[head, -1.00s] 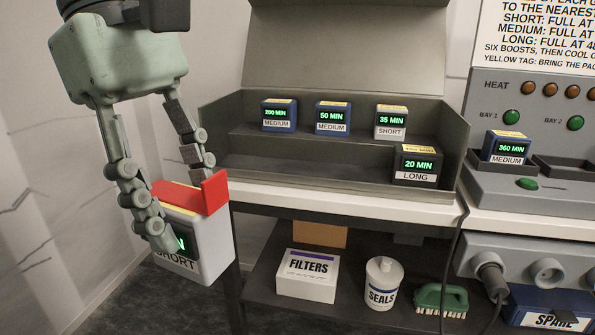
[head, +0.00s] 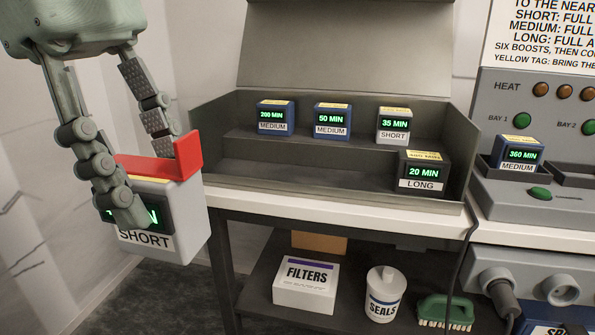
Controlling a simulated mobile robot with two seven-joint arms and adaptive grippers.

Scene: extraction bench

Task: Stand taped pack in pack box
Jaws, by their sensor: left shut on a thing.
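My left gripper (head: 140,175) is shut on a white pack (head: 185,232) labelled SHORT, with a dark green-lit display partly hidden by a finger. Red tape (head: 160,168) runs along the top of this pack, with a red piece standing up at its right. The pack hangs in the air left of the bench. The grey pack box (head: 300,185) is an open two-step tray on the bench. Its upper step holds a 200 MIN pack (head: 276,118), a 50 MIN pack (head: 331,120) and a 35 MIN pack (head: 393,124). A 20 MIN LONG pack (head: 423,174) stands lower right. My right gripper is not in view.
The lower step's left and middle are bare. At right, a charger (head: 530,205) holds a 360 MIN pack (head: 516,153). A FILTERS box (head: 306,286), SEALS tub (head: 384,294) and green brush (head: 445,312) sit on the shelf below.

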